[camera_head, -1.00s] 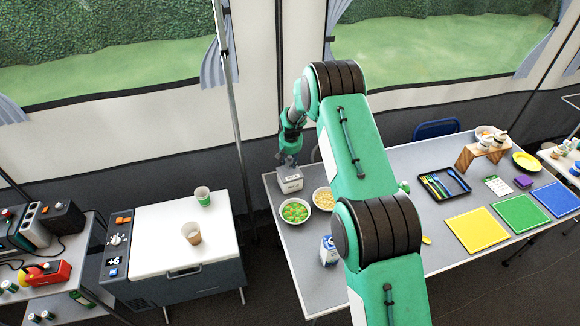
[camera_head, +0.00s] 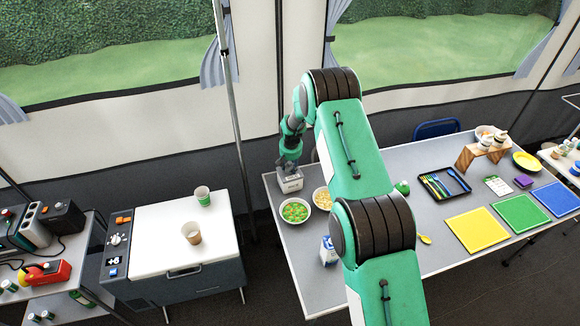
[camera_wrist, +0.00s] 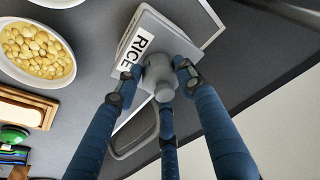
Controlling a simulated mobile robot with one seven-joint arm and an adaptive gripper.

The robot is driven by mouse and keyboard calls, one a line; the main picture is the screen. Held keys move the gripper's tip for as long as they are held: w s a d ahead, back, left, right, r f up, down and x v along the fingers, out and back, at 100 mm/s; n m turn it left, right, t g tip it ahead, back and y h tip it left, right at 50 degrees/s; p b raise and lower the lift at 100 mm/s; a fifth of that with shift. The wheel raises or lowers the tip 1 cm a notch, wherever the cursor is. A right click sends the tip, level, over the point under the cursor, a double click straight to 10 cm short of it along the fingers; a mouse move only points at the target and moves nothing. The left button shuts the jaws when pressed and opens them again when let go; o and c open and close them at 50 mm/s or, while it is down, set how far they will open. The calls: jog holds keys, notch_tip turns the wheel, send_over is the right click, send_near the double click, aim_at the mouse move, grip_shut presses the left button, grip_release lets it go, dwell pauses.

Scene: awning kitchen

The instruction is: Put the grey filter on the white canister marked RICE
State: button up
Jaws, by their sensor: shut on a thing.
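The white canister marked RICE (camera_head: 290,183) stands at the far left corner of the grey table. It also shows in the wrist view (camera_wrist: 146,24), with its RICE label facing the camera. My gripper (camera_head: 289,163) is directly over the canister. In the wrist view my gripper (camera_wrist: 158,80) has its fingers closed around a grey rounded piece, the grey filter (camera_wrist: 159,72). The filter overlaps the canister's top in the wrist view. I cannot tell whether it touches the canister.
A bowl of green and orange pieces (camera_head: 295,211) stands in front of the canister. A bowl of pale pieces (camera_head: 323,198) is to its right; the wrist view shows it too (camera_wrist: 37,50). A blue-white carton (camera_head: 328,251) stands nearer. The table edge is close behind the canister.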

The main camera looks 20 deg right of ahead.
jog(key=o, duration=1.2)
jog(key=shift+r, duration=0.1)
jog(key=shift+v, duration=6)
